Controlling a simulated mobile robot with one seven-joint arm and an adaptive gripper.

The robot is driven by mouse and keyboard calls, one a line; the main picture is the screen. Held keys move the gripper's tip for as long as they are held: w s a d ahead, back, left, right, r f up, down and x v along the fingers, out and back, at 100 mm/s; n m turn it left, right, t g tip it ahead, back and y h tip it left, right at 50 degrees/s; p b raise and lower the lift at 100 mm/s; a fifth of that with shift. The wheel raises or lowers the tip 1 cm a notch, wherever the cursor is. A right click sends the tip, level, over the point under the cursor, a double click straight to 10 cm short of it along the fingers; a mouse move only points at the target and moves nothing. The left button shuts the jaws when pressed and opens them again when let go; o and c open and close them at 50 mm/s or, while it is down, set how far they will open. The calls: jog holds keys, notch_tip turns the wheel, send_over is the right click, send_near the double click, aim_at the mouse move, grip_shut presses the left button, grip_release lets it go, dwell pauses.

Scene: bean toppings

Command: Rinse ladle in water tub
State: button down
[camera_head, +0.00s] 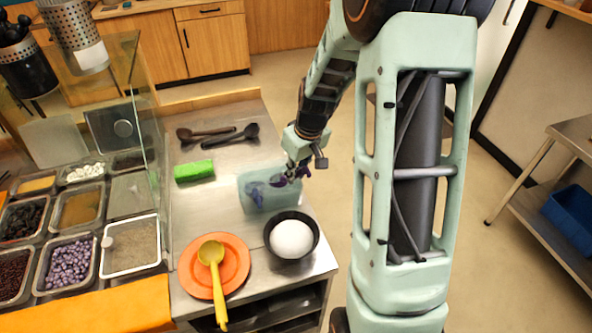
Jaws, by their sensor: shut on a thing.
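The water tub (247,178) is a pale teal, see-through box on the steel counter, behind the black bowl. My gripper (290,178) is at the tub's right side, over its rim. It is shut on a purple ladle (256,193), whose lower part shows inside the tub. The fingers cover part of the ladle's handle. I cannot tell whether the ladle touches the tub's bottom. A yellow ladle (211,254) lies on an orange plate (188,275) at the front of the counter.
A black bowl (272,247) with a white mound (291,239) stands just in front of the tub. A green sponge (194,171) and two dark utensils (222,134) lie behind and left. Food trays (131,247) sit left, with a glass guard (148,110) above.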

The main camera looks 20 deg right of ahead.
jog(key=f+b, duration=0.1)
jog(key=b, duration=0.1)
jog(key=s+f+t+b, duration=0.1)
jog(key=b, duration=0.2)
jog(key=f+b, duration=0.1)
jog(key=b, duration=0.1)
jog(key=shift+s+d+t, duration=0.2)
jog(key=shift+d+t, duration=0.1)
jog(key=shift+b, duration=0.4)
